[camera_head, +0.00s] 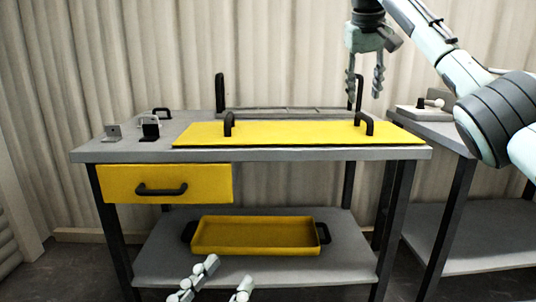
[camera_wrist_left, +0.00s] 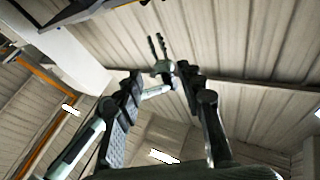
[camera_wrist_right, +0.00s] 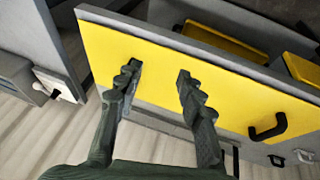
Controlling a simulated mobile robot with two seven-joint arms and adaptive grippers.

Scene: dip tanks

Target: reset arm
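My left gripper (camera_head: 222,281) is low at the bottom edge of the head view, in front of the bench. Its fingers are apart with nothing between them, as the left wrist view (camera_wrist_left: 158,76) also shows. My right gripper (camera_head: 364,85) hangs fingers down above the right rear of the bench. Its fingers are spread and empty, as the right wrist view (camera_wrist_right: 157,72) also shows. A flat yellow lid (camera_head: 290,133) with two black handles lies on the bench top below it. The right gripper appears clear of the lid.
The grey bench (camera_head: 120,151) has a closed yellow drawer (camera_head: 210,182) at left and small brackets (camera_head: 112,133) on top. A yellow tray (camera_head: 255,249) with black handles sits on the lower shelf. A second bench (camera_head: 420,127) stands at right, carrying a small fixture.

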